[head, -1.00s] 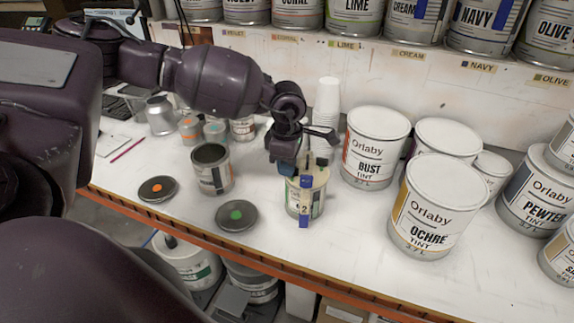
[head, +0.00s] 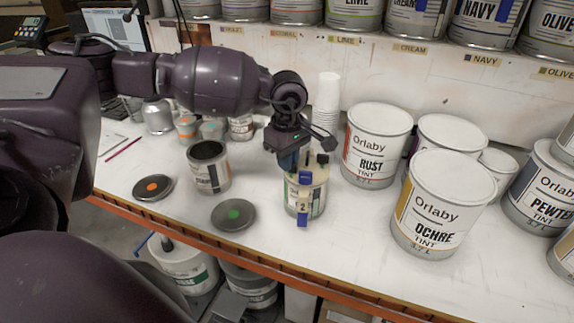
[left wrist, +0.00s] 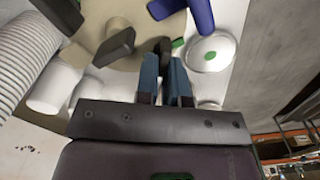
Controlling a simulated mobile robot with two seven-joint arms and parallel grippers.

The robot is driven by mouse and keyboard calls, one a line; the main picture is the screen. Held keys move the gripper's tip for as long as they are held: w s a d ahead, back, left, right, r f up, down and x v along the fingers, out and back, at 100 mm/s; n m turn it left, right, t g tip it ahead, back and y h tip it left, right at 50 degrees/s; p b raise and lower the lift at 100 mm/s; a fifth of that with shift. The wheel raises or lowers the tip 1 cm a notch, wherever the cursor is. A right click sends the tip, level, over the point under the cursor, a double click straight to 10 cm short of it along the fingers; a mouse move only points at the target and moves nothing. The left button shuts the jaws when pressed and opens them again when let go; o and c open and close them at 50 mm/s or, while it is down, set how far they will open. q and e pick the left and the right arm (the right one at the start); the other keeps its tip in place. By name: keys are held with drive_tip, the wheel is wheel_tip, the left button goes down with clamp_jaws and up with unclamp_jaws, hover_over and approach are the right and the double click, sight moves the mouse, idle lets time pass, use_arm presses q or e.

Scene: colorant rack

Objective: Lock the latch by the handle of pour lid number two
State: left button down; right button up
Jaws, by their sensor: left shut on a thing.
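The cream pour lid (head: 316,174) numbered two sits on an upright can (head: 315,203) at mid table. A blue-and-cream strip marked 2 hangs down the can's front (head: 303,212). My left gripper (head: 290,160) is at the lid's upper left side, pointing down. In the left wrist view its blue fingers (left wrist: 166,72) are shut on a small dark piece at the lid, seemingly the latch handle (left wrist: 162,47), mostly hidden by the fingers. Another black piece (left wrist: 115,47) stands on the lid to the left, and a blue part (left wrist: 199,14) is above. My right gripper is not in view.
A dark lid with a green dot (head: 233,215) and one with an orange dot (head: 153,188) lie left. An open can (head: 209,168) stands behind them. Rust (head: 374,145) and Ochre (head: 440,205) buckets stand right. The front is clear.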

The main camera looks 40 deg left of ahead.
use_arm(q)
drive_tip(key=shift+w+f+m+b, duration=0.15)
drive_tip(key=shift+m+b, duration=0.35)
drive_tip(key=shift+m, duration=0.5)
drive_tip(key=m+b, duration=0.1)
drive_tip(key=m, duration=0.1)
drive_tip(key=m+b, duration=0.1)
drive_tip(key=m, duration=0.1)
drive_tip(key=shift+w+d+m+b, duration=0.15)
drive_tip(key=shift+d+m+b, duration=0.05)
drive_tip(key=shift+m+b, duration=0.4)
drive_tip(key=shift+m, duration=0.2)
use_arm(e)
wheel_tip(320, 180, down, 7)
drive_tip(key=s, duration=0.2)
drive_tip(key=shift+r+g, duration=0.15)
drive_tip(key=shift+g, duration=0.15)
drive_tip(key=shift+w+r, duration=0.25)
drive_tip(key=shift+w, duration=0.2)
use_arm(q)
drive_tip(key=c, duration=1.3)
unclamp_jaws()
drive_tip(key=shift+o, duration=0.4)
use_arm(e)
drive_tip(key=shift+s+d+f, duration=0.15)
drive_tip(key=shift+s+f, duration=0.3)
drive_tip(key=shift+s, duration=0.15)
